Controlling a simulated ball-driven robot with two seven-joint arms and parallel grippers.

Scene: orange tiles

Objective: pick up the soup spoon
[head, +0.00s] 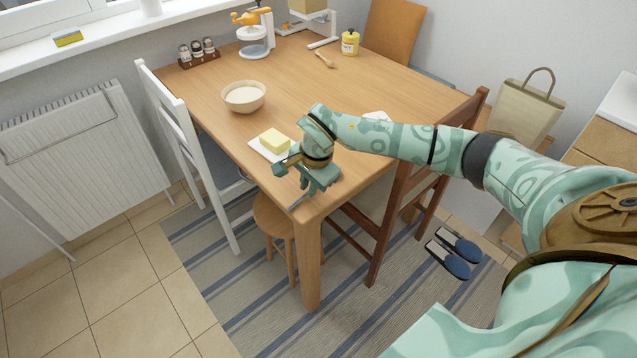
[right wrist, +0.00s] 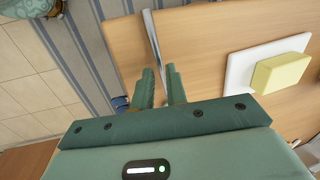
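The soup spoon (right wrist: 152,33) shows as a thin grey metal strip near the table corner in the right wrist view. Its bowl cannot be made out. Its end also shows in the head view (head: 297,203), just below my right gripper (head: 311,190). In the right wrist view the two fingers of that gripper (right wrist: 160,76) stand close together, one on each side of the strip, and look shut on it. The fingers hide part of the spoon. It is at or just above the tabletop. My left gripper is not in view.
A white dish (head: 258,152) with butter (head: 274,139) lies close beside the right gripper on the wooden table (head: 300,95). A bowl (head: 244,97), a wooden spoon (head: 325,60) and a yellow jar (head: 350,43) stand farther back. Chairs and a stool (head: 274,215) surround the table.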

